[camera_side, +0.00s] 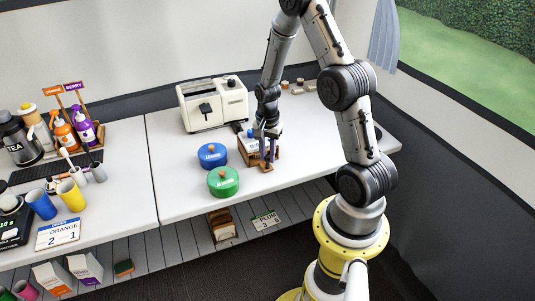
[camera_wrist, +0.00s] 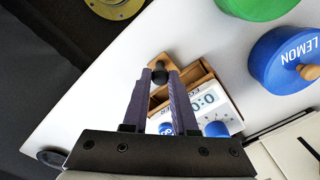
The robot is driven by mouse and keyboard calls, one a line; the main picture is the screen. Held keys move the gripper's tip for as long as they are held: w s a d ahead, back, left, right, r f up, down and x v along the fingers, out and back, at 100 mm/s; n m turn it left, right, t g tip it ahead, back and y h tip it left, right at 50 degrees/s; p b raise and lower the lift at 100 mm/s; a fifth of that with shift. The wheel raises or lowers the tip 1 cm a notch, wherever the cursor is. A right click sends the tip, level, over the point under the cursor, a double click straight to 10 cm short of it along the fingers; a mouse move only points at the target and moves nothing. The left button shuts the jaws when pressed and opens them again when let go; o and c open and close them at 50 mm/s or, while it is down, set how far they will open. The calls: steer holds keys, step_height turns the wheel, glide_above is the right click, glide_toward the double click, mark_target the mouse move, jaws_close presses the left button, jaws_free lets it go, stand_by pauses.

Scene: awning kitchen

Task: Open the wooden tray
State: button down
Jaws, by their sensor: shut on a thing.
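The wooden tray (camera_side: 267,167) is a small brown drawer at the front of a wooden box with a white top (camera_side: 250,145). In the wrist view its front board (camera_wrist: 155,60) stands out from the box, and part of the inside shows. My gripper (camera_side: 268,152) is over the tray. In the wrist view the purple fingers of my gripper (camera_wrist: 160,74) are shut on the tray's dark round knob. The white top with a display and blue knobs (camera_wrist: 204,104) shows behind the fingers. My fingers hide part of the tray.
A blue LEMON tin (camera_side: 212,156) and a green tin (camera_side: 223,182) stand left of the box. A cream toaster (camera_side: 212,105) is behind, and several small pieces lie at the back right. The counter's front edge is close to the tray.

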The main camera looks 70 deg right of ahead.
stand_by(0.3)
steer(key=s+a, duration=0.6)
steer(key=shift+s+a, duration=0.3)
steer(key=shift+a, duration=0.05)
steer(key=c, duration=0.7)
jaws_free()
step_height(320, 180, up, 14)
steer(key=shift+f, duration=0.1)
